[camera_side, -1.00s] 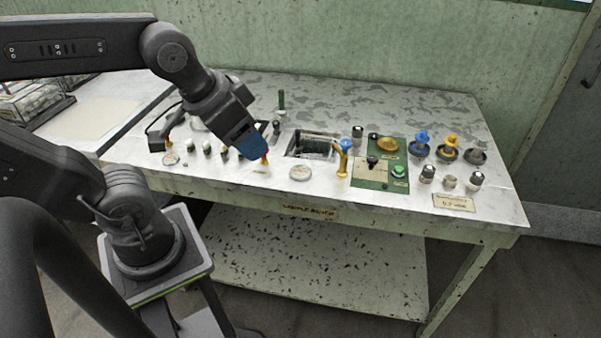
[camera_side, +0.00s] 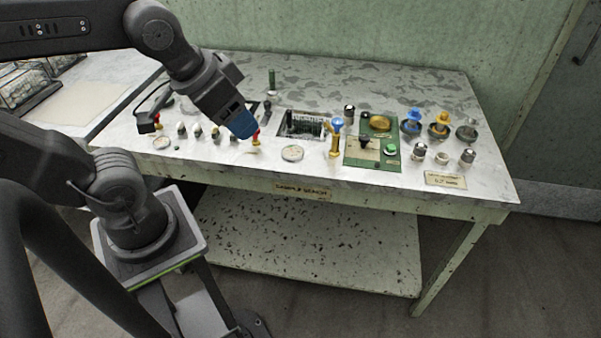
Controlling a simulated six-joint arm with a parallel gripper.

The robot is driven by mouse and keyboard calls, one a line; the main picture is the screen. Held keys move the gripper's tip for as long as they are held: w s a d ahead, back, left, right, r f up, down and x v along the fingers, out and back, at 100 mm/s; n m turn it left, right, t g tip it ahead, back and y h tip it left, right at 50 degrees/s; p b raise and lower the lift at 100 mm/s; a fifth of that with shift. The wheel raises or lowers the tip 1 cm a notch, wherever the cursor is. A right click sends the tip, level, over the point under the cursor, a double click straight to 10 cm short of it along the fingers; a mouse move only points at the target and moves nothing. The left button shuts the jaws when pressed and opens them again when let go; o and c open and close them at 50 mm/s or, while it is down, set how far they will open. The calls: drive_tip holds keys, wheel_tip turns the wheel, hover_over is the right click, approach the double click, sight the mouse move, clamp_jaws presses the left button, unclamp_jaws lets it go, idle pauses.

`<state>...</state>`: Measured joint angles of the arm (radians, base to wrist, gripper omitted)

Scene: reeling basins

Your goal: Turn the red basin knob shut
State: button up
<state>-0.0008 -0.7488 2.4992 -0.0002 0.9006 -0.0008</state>
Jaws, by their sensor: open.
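A small red knob (camera_side: 256,134) sits on a yellow brass fitting near the front edge of the bench, left of the sunken basin (camera_side: 287,123). A second red-topped fitting (camera_side: 157,121) stands at the bench's left end. I cannot tell from the picture which red one is the basin knob. My gripper (camera_side: 243,125), with blue fingertips, points down just to the left of and above the nearer red knob. It is open, with nothing seen in it. Whether a fingertip touches the knob is too small to tell. My gripper and wrist hide part of the bench behind them.
A blue-topped brass valve (camera_side: 336,138) stands right of the basin. A green panel (camera_side: 391,161), blue and yellow knobs and several small jars fill the right. Small bottles stand left of my gripper. The back of the bench is mostly clear.

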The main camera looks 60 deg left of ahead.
drive_tip(key=w+a+n+g, duration=0.4)
drive_tip(key=w+a+n, duration=0.5)
drive_tip(key=w+a, duration=0.15)
drive_tip(key=w+a+f+n+g+h, duration=0.15)
drive_tip(key=a+f+n, duration=0.35)
drive_tip(key=a, duration=0.5)
drive_tip(key=w+a+f+n+h, duration=0.25)
drive_tip(key=a+f+n, duration=0.2)
drive_tip(key=a, duration=0.45)
drive_tip(key=shift+m, duration=0.25)
drive_tip(key=x, duration=0.9)
drive_tip(key=s+x, duration=0.1)
drive_tip(key=x, duration=0.3)
drive_tip(key=shift+d+f, duration=0.2)
drive_tip(key=shift+d, duration=0.15)
drive_tip(key=shift+c, duration=0.5)
drive_tip(key=c, duration=0.8)
